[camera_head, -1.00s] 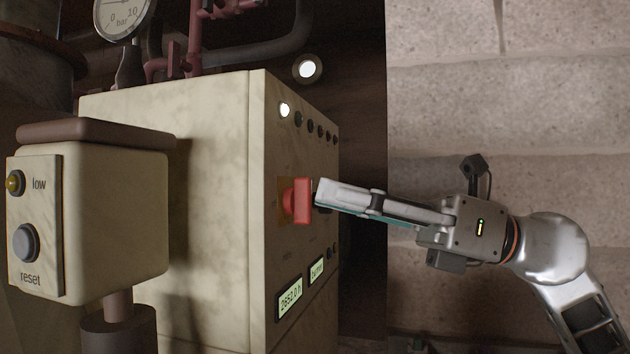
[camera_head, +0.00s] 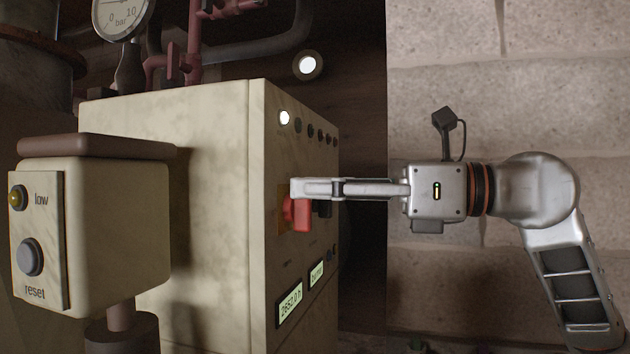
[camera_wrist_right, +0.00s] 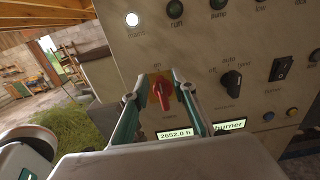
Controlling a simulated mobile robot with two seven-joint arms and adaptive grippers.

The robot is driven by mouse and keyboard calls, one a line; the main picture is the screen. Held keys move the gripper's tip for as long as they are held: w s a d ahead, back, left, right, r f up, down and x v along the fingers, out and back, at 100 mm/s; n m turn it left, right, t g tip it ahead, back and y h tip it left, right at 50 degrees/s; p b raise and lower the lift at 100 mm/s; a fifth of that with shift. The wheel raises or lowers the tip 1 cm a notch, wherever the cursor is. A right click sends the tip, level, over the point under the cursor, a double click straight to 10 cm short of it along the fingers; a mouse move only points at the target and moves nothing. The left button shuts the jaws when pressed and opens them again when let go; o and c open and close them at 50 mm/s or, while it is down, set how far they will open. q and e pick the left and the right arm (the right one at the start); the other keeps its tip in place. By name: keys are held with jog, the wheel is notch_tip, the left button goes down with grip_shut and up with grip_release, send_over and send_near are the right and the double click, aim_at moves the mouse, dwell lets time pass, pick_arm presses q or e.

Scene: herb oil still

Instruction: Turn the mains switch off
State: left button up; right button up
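The mains switch is a red rotary handle (camera_head: 298,215) on a yellow plate, on the front of the cream control cabinet. In the right wrist view the red handle (camera_wrist_right: 162,95) stands slightly tilted below a small "on" label. My right gripper (camera_wrist_right: 162,78) has its two fingers apart, one either side of the handle; I see no clear contact. In the head view the gripper (camera_head: 297,190) reaches in from the right, with a finger covering the handle's upper part. The lamp labelled mains (camera_wrist_right: 132,19) is lit white. My left gripper is out of view.
A black rotary selector (camera_wrist_right: 231,83) and a black rocker switch (camera_wrist_right: 282,69) sit right of the mains switch in the wrist view. Lit displays (camera_wrist_right: 175,134) are below. A box with a reset button (camera_head: 29,257) stands at the left of the head view.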

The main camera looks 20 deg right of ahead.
jog(key=shift+w+a, duration=0.15)
jog(key=shift+a, duration=0.15)
grip_shut()
